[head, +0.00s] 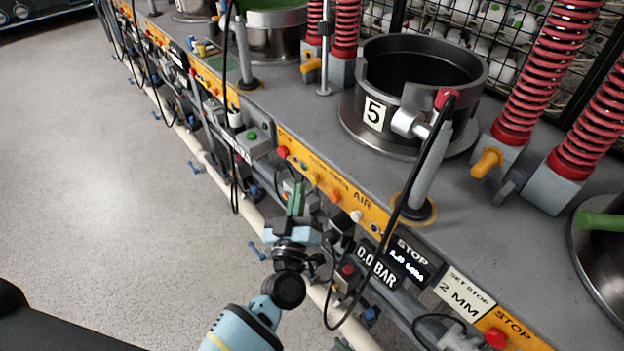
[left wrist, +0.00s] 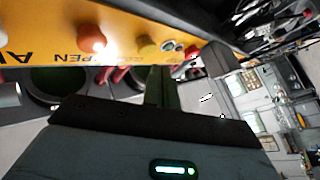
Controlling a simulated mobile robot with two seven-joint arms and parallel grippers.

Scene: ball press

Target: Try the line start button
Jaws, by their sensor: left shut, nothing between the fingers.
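The yellow button panel (head: 312,168) runs along the front edge of the press bench and carries a row of small buttons. A red button (head: 283,152) sits at its left end. A grey box with a green button (head: 252,135) stands just left of it; I cannot read which one is marked line start. My left gripper (head: 297,192) has green fingers, shut and empty, just in front of the panel. In the left wrist view the fingers (left wrist: 162,85) are close to the panel; an orange button (left wrist: 92,38) and a yellow button (left wrist: 147,47) show there. My right gripper is not in view.
A 0.0 BAR display (head: 377,265) and a red STOP button (head: 495,338) are to the right. Pipes and hoses run below; the floor at left is clear.

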